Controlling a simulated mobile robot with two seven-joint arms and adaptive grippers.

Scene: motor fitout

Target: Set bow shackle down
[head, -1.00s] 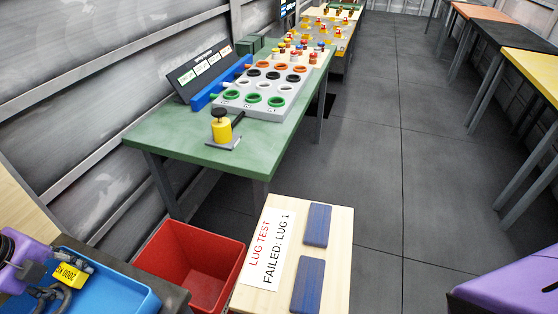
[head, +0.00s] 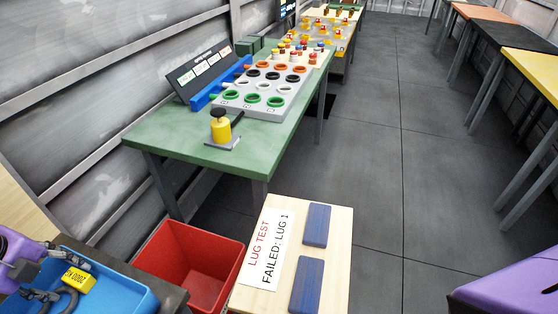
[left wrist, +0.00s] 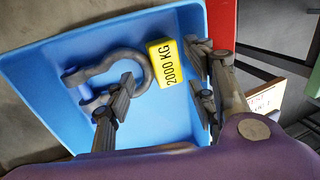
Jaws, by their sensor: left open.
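The bow shackle (left wrist: 118,68) is a dark grey metal loop with a yellow tag (left wrist: 165,63) marked 2000 KG. In the left wrist view it lies in a blue tray (left wrist: 50,60). In the head view the shackle (head: 66,301) and its tag (head: 78,279) show inside the blue tray (head: 122,288) at the lower left. My left gripper (left wrist: 160,100) is open, its fingers spread on either side of the tag, with one finger overlapping the shackle in the picture. The same gripper (head: 48,280) shows over the tray in the head view. My right gripper is not seen.
A red bin (head: 195,262) stands beside the tray's bench. A pale board (head: 338,250) carries a lug test card (head: 266,250) and two blue blocks. The floor to the right is clear.

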